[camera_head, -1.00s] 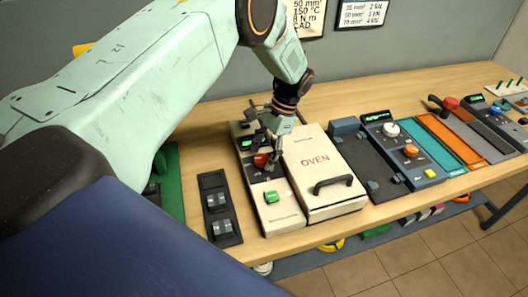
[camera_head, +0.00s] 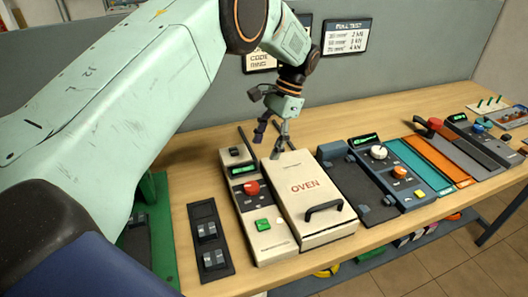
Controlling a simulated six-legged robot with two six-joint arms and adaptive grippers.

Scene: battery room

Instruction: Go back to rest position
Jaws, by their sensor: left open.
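My left gripper (camera_head: 270,139) is open and empty. It hangs above the back of the oven control panel and the oven's back left corner, clear of the red knob. The cream oven (camera_head: 322,222) has a closed lid with a black handle (camera_head: 324,208). Its control panel (camera_head: 271,246) to the left carries a red knob (camera_head: 251,188), a lit green button (camera_head: 263,224) and a small green display (camera_head: 243,170). My right gripper does not show.
A dark switch plate (camera_head: 209,236) lies left of the panel. A dark grey machine with a white knob (camera_head: 379,152) stands right of the oven, then teal (camera_head: 420,166) and orange (camera_head: 443,159) mats. A red-handled tool (camera_head: 434,124) is farther right. The bench's back strip is mostly clear.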

